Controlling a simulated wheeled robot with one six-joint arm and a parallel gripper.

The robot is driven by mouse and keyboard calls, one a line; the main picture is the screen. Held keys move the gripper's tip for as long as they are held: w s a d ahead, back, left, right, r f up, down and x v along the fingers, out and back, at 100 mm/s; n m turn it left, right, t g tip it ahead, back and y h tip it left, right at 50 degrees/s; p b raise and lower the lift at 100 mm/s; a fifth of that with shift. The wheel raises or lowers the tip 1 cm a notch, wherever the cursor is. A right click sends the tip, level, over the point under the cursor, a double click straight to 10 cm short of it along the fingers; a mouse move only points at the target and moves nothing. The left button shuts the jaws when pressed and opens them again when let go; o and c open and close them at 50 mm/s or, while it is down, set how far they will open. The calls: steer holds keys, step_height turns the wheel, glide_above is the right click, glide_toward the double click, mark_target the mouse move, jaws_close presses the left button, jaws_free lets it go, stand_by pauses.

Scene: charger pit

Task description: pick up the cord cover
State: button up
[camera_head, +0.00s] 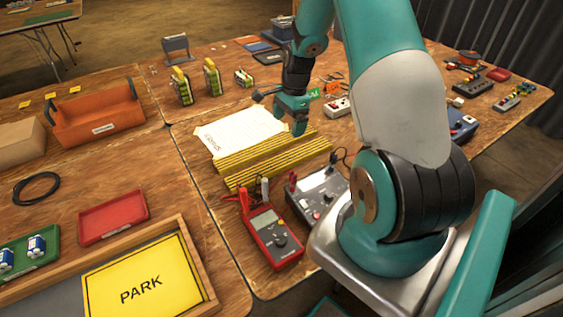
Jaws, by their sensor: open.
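Two long yellow-and-black ribbed strips (280,163), which look like the cord cover, lie side by side across the middle of the wooden table. I cannot tell whether they are one piece or two. A white paper sheet (240,128) with handwriting lies just behind them. My gripper (281,112) is open and points down near the right end of the strips, over the sheet's right edge. It appears empty. I cannot tell its exact height. One finger partly covers the far right end of the strips.
A red multimeter (272,238) and a grey meter box (318,193) with leads stand in front of the strips. Several yellow-and-black blocks (212,78) stand behind.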

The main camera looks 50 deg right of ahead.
steer(key=p, duration=0.1)
glide_above(282, 160)
steer(key=f, duration=0.9)
steer(key=shift+s+d, duration=0.15)
steer(key=shift+s, duration=0.15)
steer(key=shift+w+f+p, duration=0.15)
steer(key=shift+f+p, duration=0.3)
steer(key=shift+f, duration=0.85)
steer(key=shift+w+f+p, duration=0.1)
steer(key=shift+f+p, duration=0.3)
steer(key=shift+f, duration=0.9)
steer(key=c, duration=1.2)
steer(key=shift+c, duration=0.8)
steer(key=shift+r, duration=0.1)
